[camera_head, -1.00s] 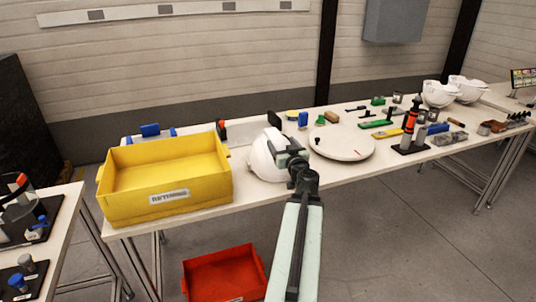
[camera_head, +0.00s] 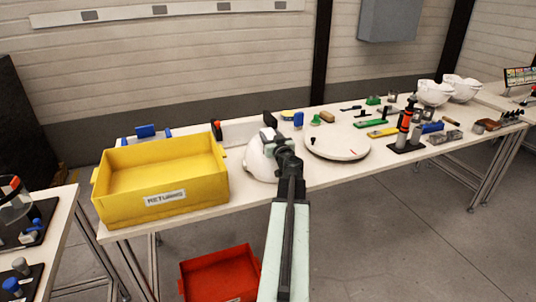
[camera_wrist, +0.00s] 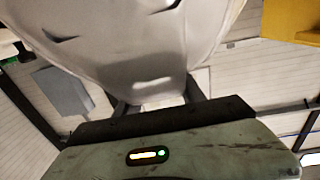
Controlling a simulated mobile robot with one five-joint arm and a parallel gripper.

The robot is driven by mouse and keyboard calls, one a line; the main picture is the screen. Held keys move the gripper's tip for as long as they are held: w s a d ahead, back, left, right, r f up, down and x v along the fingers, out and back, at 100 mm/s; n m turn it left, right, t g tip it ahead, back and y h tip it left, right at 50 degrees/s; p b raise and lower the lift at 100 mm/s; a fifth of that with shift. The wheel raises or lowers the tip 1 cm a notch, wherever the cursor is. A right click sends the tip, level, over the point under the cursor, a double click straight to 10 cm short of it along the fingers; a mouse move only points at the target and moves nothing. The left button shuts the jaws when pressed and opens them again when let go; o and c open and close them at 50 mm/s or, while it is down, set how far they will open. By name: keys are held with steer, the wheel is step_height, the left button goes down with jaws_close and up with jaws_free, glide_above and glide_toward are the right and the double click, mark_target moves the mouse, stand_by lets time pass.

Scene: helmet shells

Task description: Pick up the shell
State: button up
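The white helmet shell (camera_head: 257,160) sits on the table, just right of the yellow bin. My gripper (camera_head: 268,137) is at the shell's upper right side and covers part of it. In the wrist view the shell (camera_wrist: 140,45) fills the upper middle, very close to the camera. The two dark fingers of my gripper (camera_wrist: 158,101) stand apart, with the lower end of the shell between them. The shell hides the fingertips, so contact cannot be told.
The yellow bin (camera_head: 160,203) stands close on the left. A round white disc (camera_head: 338,142) lies to the right, with several small tools beyond it. More white shells (camera_head: 434,94) stand at the far right end. A red bin (camera_head: 215,278) is on the floor below.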

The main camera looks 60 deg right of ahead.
jaws_close()
